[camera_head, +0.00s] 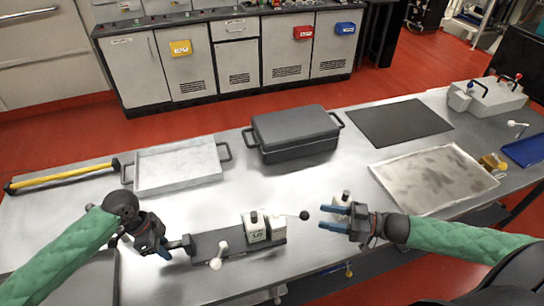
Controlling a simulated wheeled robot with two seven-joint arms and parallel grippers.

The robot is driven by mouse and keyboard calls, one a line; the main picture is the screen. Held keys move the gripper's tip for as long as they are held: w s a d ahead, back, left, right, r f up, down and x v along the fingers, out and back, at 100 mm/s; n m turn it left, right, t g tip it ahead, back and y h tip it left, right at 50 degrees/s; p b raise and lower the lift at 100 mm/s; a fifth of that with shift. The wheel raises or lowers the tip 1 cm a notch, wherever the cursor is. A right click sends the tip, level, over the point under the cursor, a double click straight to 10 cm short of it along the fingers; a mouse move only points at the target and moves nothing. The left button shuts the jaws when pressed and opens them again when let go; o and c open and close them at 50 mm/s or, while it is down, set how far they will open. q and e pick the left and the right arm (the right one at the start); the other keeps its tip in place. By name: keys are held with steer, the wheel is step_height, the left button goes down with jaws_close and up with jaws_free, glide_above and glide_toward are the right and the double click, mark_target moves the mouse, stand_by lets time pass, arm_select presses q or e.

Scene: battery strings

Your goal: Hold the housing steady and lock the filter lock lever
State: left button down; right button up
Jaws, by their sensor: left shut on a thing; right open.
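The housing (232,240) is a long dark grey block lying on the metal table, with white box-shaped parts (255,228) on top and a small white knob at its front. A lever with a black ball end (304,215) sticks out to the right from the white parts, roughly level. I take it to be the filter lock lever. My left gripper (168,249) is shut on the dark handle-like left end of the housing. My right gripper (328,218) is open and empty, its blue fingers pointing left, just right of the ball end and apart from it.
A dark lidded case (295,134) stands behind the housing, with a pale tray (178,167) to its left. A stained tray (434,181) and a black mat (400,122) lie to the right. A small white object (342,196) stands behind my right gripper. A yellow bar (62,176) lies far left.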

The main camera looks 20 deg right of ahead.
steer(key=shift+v, duration=1.45)
steer(key=shift+c, duration=0.4)
